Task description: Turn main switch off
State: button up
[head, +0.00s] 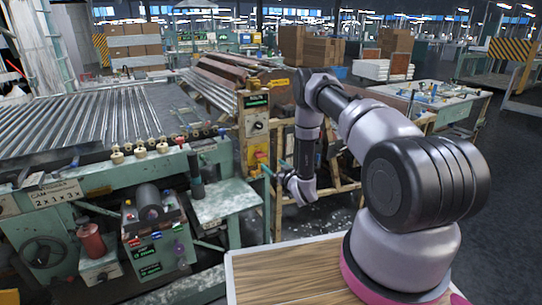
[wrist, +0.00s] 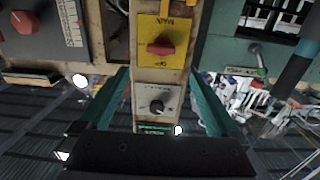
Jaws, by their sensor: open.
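The main switch is a red knob (wrist: 160,47) on a yellow plate whose lettering reads upside down in the wrist view. The knob's grip lies roughly across the plate. In the head view the yellow plate (head: 258,153) is on a narrow cream post, partly behind my fingers. My gripper (head: 274,168) is in front of the post, close to the plate. In the wrist view my gripper (wrist: 163,82) is open, with one teal finger on each side of the post. Nothing is between the fingers but the view of the post, and the red knob appears clear of them.
A white plate with a black knob (wrist: 157,107) and a green label (wrist: 154,128) are on the same post. Another red knob (wrist: 25,22) is on a grey panel at the left. A green machine panel (wrist: 250,60) is at the right. A roller table (head: 100,115) stands left of the post.

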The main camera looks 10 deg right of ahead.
aim_at(262, 157)
jog(key=x, duration=1)
jog(key=shift+w+f, duration=0.15)
jog(key=shift+f, duration=0.2)
jog(key=shift+a, duration=0.1)
jog(key=c, duration=1.4)
jog(key=shift+o, duration=0.2)
